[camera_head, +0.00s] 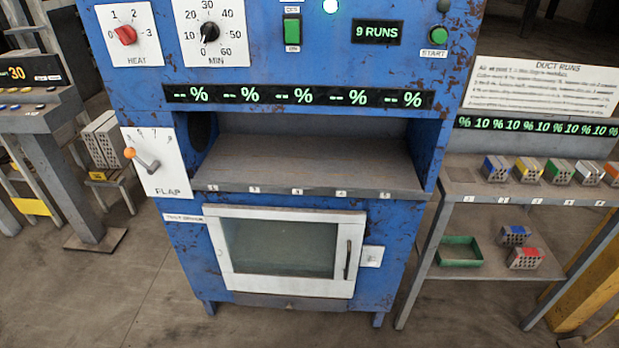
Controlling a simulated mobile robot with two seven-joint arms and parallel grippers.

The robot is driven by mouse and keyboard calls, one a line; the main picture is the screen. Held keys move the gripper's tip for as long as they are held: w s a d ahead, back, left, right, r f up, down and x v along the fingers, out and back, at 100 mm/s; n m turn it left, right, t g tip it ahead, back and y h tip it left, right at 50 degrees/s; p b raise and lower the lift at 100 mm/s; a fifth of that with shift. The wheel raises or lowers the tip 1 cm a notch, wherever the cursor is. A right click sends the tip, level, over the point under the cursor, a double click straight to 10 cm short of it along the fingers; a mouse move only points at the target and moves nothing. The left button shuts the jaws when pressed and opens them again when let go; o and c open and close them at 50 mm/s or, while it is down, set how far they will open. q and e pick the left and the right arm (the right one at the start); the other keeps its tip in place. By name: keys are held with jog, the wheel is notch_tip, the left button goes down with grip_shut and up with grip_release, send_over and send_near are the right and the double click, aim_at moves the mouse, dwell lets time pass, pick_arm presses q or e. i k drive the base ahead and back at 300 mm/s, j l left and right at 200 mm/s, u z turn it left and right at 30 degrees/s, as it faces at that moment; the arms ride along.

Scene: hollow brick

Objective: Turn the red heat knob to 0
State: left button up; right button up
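The red heat knob (126,35) is on a white plate (145,49) marked HEAT, at the upper left of the blue machine (270,71) in the head view. The plate carries the numbers 0, 1, 2 and 3 in an arc from left over the top to right. The knob is small in the picture, and I cannot tell for sure which number it points to. Nothing touches the knob. Neither my left nor my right gripper is in view.
Right of the knob are a black MIN dial (209,32), a green switch (292,30) and a START button (439,34). Below is an orange-tipped FLAP lever (143,160). A rack with bricks (495,169) stands right, a console (30,108) left. Space before the HEAT plate looks clear.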

aim_at(126, 34)
jog(key=i+j+z, duration=0.1)
jog(key=j, duration=0.65)
jog(key=i+j+z, duration=0.15)
jog(key=j, duration=0.6)
jog(key=i+j+z, duration=0.1)
jog(key=j, duration=0.7)
jog(key=i+j+z, duration=0.15)
jog(key=j, duration=0.65)
